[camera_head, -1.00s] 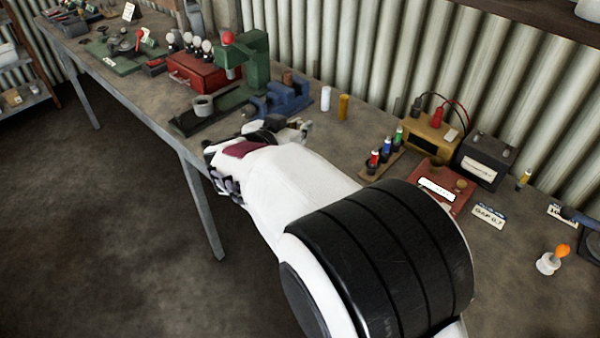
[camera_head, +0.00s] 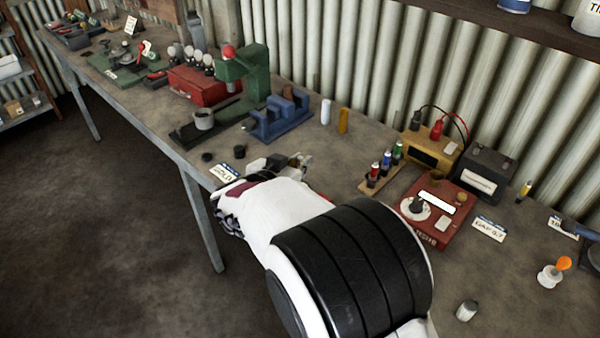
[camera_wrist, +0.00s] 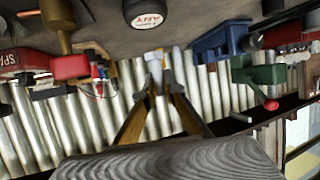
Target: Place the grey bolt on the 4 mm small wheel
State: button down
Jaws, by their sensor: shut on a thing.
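My gripper (camera_wrist: 160,82) has its two yellowish fingers closed on a small light-grey piece (camera_wrist: 155,60), which looks like the grey bolt; its lower shape is hard to make out. In the head view my gripper (camera_head: 283,163) is above the front part of the bench, right of a white tag, and the held piece cannot be told apart from the fingers. I cannot identify the 4 mm small wheel for certain. Small dark discs (camera_head: 207,157) lie near the tag. A dark round piece with a white "ANY" label (camera_wrist: 148,14) shows at the top of the wrist view.
A blue vise (camera_head: 280,117) and green press (camera_head: 245,75) stand behind my gripper. To the right are a battery rack (camera_head: 372,183), a red box with a dial (camera_head: 440,212) and a black battery (camera_head: 484,172). A metal cylinder (camera_head: 467,311) stands near the front right.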

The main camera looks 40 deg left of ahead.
jog(key=shift+f, duration=1.85)
jog(key=shift+f, duration=0.15)
jog(key=c, duration=2.1)
grip_release()
jog(key=shift+c, duration=0.2)
jog(key=shift+s+r, duration=0.2)
jog(key=shift+r, duration=0.05)
jog(key=v, duration=1.1)
jog(key=shift+s+d, duration=0.15)
jog(key=shift+s, duration=0.15)
jog(key=shift+r, duration=0.1)
